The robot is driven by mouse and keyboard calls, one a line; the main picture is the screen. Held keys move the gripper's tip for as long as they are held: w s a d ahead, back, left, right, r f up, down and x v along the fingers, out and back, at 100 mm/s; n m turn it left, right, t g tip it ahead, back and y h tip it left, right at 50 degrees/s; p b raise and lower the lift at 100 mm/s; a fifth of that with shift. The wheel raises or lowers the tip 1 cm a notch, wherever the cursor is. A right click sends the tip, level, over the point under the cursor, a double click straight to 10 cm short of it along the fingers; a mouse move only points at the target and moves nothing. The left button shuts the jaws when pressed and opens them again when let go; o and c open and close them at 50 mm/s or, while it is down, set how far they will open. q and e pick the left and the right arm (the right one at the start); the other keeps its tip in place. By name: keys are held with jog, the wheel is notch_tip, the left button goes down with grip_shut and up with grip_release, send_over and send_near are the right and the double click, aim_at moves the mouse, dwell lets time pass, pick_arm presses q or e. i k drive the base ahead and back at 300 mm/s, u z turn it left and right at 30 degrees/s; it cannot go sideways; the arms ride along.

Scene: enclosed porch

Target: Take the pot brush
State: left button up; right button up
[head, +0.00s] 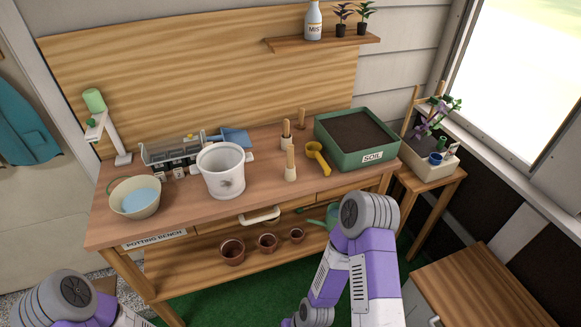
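I cannot tell for sure which thing is the pot brush. Upright wooden handles with pale lower ends stand on the potting bench (265,185): a front handle (290,163), a middle handle (286,134) and a back handle (301,119). Any bristles are too small to make out. A white bucket (222,172) with a dark mark stands to their left, and a yellow scoop (318,157) lies to their right. Only links of my two arms show, at the lower left and lower centre right. Neither gripper's fingers are in view.
A green soil box (357,137) fills the bench's right end. A cream basin (134,197), a grey rack (172,150) and a blue dustpan-like scoop (235,137) are at the left. Terracotta pots (232,252) sit on the lower shelf. A wooden cabinet (470,290) stands front right.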

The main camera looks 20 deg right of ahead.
aim_at(289, 176)
jog(key=k, duration=0.5)
jog(key=z, duration=1)
jog(key=i, duration=1)
jog(key=u, duration=0.55)
